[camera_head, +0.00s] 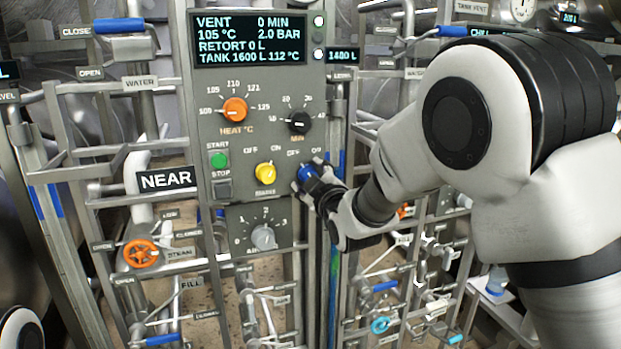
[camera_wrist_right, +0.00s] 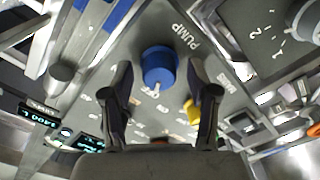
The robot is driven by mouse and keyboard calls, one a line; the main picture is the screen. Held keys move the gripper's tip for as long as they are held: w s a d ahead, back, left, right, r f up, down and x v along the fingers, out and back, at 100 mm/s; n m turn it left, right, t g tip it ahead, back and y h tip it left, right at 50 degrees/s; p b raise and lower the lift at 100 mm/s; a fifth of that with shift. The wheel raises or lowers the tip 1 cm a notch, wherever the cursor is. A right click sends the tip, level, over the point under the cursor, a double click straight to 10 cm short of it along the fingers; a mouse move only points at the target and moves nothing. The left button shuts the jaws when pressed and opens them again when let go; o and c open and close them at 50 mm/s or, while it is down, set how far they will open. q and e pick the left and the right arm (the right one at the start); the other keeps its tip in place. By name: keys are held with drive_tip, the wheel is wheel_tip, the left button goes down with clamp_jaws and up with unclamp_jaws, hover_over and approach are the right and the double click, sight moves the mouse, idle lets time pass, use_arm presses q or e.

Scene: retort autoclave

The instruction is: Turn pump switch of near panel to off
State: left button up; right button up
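My left gripper is not in view.
A yellow knob (camera_head: 265,172) is left of the blue one. Above are an orange heat knob (camera_head: 235,110) and a black minutes knob (camera_head: 299,122); below is a grey knob (camera_head: 263,237). Green start button (camera_head: 219,160) is at left. Pipes and valves surround the panel.

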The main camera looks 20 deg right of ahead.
drive_tip(key=shift+s, duration=0.1)
drive_tip(key=s, duration=1.1)
drive_tip(key=shift+s+d, duration=0.2)
drive_tip(key=shift+s, duration=0.15)
